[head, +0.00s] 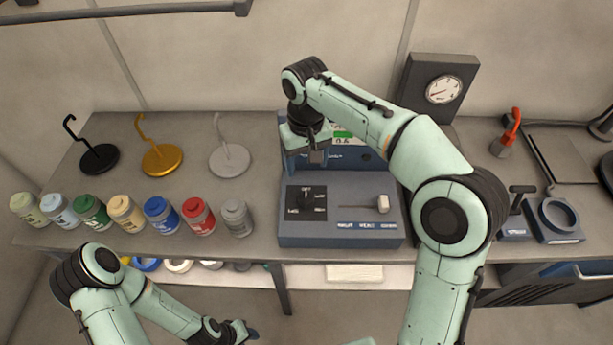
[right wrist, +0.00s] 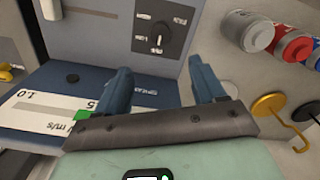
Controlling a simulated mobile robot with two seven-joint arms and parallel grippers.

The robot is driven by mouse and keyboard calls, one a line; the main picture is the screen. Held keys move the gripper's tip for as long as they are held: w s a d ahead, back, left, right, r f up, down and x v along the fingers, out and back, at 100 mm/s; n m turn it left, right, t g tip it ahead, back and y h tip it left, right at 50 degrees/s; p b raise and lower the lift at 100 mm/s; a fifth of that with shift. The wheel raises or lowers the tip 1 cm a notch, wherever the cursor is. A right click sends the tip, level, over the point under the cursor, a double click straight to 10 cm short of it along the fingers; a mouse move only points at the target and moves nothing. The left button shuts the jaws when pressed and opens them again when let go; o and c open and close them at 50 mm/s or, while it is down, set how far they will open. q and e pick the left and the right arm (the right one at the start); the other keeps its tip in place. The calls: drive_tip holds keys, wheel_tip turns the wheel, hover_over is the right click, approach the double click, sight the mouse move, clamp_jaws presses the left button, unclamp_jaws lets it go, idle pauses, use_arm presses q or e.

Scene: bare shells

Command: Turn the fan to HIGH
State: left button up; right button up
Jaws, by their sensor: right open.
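The fan control box (head: 340,228) is a blue-grey unit on the bench, with a sloped panel. A dark rotary knob (head: 306,199) sits on its black label plate at the left. The knob also shows at the top of the right wrist view (right wrist: 160,33). The labels are too small to read surely, and I cannot tell the knob's setting. My right gripper (head: 318,156) is above the rear of the box, behind the knob; its two blue fingers (right wrist: 163,80) are apart with nothing between them. My left gripper (head: 240,331) is low at the front, its jaws unclear.
A white slider handle (head: 383,203) sits right of the knob. An upright display panel (head: 365,160) stands behind it, partly hidden. Several paint jars (head: 157,215) and hook stands (head: 161,159) are to the left. A gauge block (head: 443,90) stands behind my right arm.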

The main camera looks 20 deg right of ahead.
drive_tip(key=b, duration=0.1)
hover_over(306, 197)
drive_tip(key=f, duration=0.5)
drive_tip(key=shift+s, duration=0.3)
drive_tip(key=f, duration=0.5)
drive_tip(key=f+b, duration=0.1)
drive_tip(key=f, duration=0.2)
drive_tip(key=shift+w+f, duration=0.1)
drive_tip(key=shift+w, duration=0.15)
use_arm(q)
drive_tip(key=s+f, duration=0.2)
drive_tip(key=s, duration=0.1)
drive_tip(key=shift+f, duration=0.35)
use_arm(e)
drive_tip(key=c, duration=1.1)
